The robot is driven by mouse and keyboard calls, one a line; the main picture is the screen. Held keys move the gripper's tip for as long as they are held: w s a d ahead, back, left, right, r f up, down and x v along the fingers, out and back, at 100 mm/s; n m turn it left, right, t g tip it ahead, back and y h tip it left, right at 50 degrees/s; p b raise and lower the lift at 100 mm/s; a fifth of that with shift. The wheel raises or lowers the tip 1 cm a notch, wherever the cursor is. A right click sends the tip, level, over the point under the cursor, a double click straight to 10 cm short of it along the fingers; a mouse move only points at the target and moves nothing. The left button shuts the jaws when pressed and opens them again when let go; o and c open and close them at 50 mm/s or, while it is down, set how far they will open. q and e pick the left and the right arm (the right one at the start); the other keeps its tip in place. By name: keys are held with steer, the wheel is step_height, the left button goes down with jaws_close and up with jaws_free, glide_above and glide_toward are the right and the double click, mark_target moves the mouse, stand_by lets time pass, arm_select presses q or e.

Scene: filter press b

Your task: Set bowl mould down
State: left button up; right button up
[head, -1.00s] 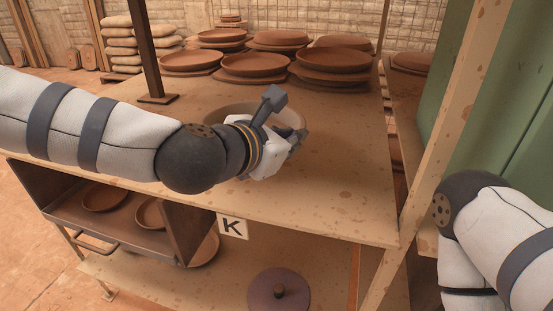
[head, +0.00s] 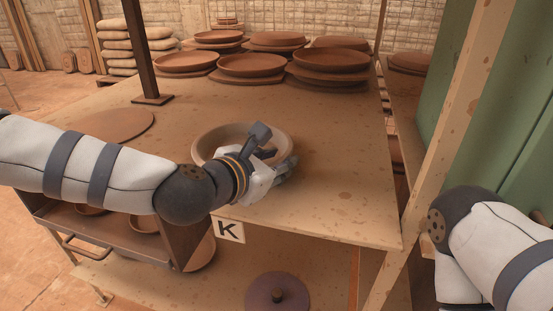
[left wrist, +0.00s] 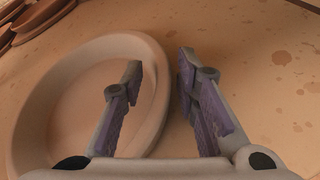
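The bowl mould is a pale, wide round bowl (head: 212,140) that appears to rest upright on the upper shelf board (head: 335,200), near its front edge. My left gripper (head: 285,170) is at the bowl's right front side and hides part of it. In the left wrist view the bowl (left wrist: 60,100) fills the left half. There my left gripper (left wrist: 160,75) is open, with one finger over the inside of the bowl and the other outside its rim. A gap shows between the rim and the outer finger. My right gripper is out of view.
Stacked brown plates (head: 250,65) stand at the back of the shelf. A flat round board (head: 115,125) lies to the left. A dark post (head: 145,50) and a pale post (head: 450,120) frame the shelf. A K sign (head: 229,230) hangs at the front edge. Board right of the bowl is clear.

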arm_select(q)
steer(key=shift+r, duration=0.1)
steer(key=shift+s+a+r, duration=0.1)
steer(key=shift+r, duration=0.15)
steer(key=p+v, duration=0.1)
steer(key=v, duration=0.9)
steer(key=shift+s+a+r+p, duration=0.1)
steer(key=shift+s+r+p, duration=0.1)
steer(key=shift+p, duration=0.1)
steer(key=shift+s+a, duration=0.3)
steer(key=shift+s, duration=0.15)
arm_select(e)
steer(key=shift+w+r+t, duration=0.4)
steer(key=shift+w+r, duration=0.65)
